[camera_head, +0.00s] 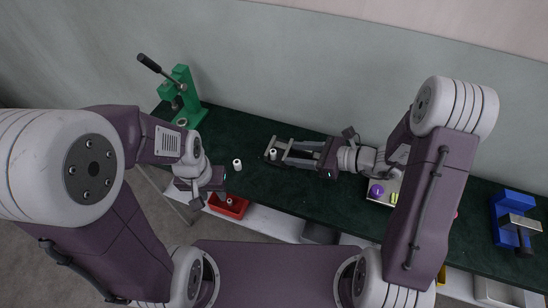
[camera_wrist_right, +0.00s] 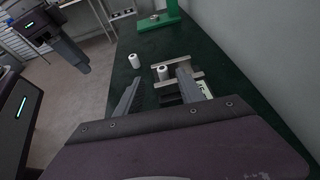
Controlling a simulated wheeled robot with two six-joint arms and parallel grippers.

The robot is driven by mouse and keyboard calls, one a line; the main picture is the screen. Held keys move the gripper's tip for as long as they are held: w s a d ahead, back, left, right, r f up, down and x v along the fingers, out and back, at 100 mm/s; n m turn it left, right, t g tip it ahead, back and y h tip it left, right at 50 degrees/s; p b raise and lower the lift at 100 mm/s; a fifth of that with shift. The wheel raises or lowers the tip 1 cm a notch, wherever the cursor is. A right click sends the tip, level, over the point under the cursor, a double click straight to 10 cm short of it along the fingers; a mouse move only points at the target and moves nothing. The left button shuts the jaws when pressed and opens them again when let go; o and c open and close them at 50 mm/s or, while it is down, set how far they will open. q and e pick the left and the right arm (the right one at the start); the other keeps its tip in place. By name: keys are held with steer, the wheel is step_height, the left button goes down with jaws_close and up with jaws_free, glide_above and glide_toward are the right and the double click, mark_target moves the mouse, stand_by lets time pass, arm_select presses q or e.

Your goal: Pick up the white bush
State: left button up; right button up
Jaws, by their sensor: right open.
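Two small white cylindrical bushes show. One white bush (camera_head: 237,164) stands upright on the dark green bench top, left of my right gripper; it is also in the right wrist view (camera_wrist_right: 134,61). The other white bush (camera_head: 273,153) is at a grey metal fixture, close to the fingertips of my right gripper (camera_head: 279,151). In the right wrist view this second bush (camera_wrist_right: 162,73) appears between and just beyond the open, empty fingers (camera_wrist_right: 160,82). My left gripper (camera_head: 197,195) hangs at the bench's front edge near a red bin; its jaw opening is unclear.
A green lever press (camera_head: 185,97) stands at the back left. The red bin (camera_head: 241,211) sits below the front edge. A tray with a purple ball (camera_head: 376,191) lies right, partly hidden by my right arm. A blue vise (camera_head: 512,212) stands far right.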

mark_target(273, 151)
steer(key=shift+w+a+f, duration=0.3)
steer(key=shift+w+a, duration=0.1)
steer(key=shift+a, duration=0.1)
steer(key=x, duration=0.5)
steer(key=shift+f, duration=0.15)
jaws_close()
